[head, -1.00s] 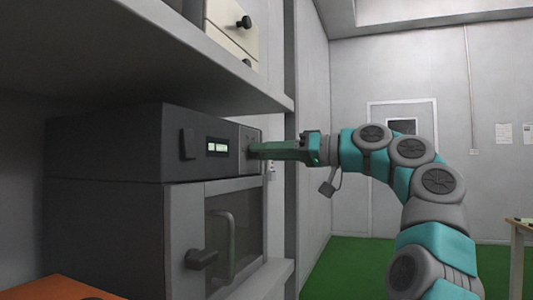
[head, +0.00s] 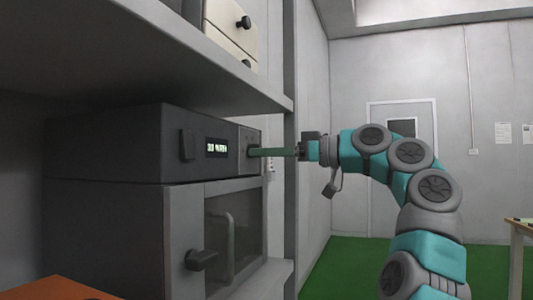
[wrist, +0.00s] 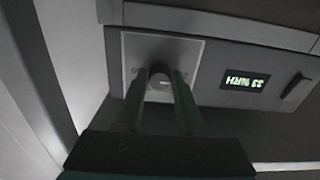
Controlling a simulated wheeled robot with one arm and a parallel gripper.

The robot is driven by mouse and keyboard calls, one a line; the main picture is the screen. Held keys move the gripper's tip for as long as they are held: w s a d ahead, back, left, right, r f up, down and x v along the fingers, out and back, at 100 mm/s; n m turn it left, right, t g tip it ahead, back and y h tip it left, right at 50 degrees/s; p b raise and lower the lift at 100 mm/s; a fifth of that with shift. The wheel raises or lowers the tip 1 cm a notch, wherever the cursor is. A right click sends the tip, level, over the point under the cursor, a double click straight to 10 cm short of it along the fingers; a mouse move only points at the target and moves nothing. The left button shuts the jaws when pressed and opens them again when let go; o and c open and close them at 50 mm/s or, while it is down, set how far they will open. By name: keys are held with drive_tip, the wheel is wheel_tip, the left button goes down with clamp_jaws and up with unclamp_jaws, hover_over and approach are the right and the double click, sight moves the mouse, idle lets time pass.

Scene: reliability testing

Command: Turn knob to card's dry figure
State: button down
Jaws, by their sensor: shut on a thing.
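The knob (wrist: 160,87) is a round grey dial on a pale square plate (wrist: 193,52). My gripper (wrist: 160,80) has its two green fingers on either side of it, shut on it. In the head view my gripper (head: 253,152) reaches level to the dark box's (head: 110,145) front panel and hides the knob. The lit display (head: 217,148) beside it is too small to read there. In the wrist view the display (wrist: 245,82) is upside down and seems to read 33 %RH. No card can be made out for certain.
A grey shelf (head: 180,55) hangs close above. Papers (head: 503,132) are on the far wall. Open green floor (head: 345,265) lies behind my arm.

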drive_tip(key=shift+a, duration=0.1)
drive_tip(key=c, duration=0.5)
unclamp_jaws()
drive_tip(key=shift+c, duration=0.2)
drive_tip(key=v, duration=0.8)
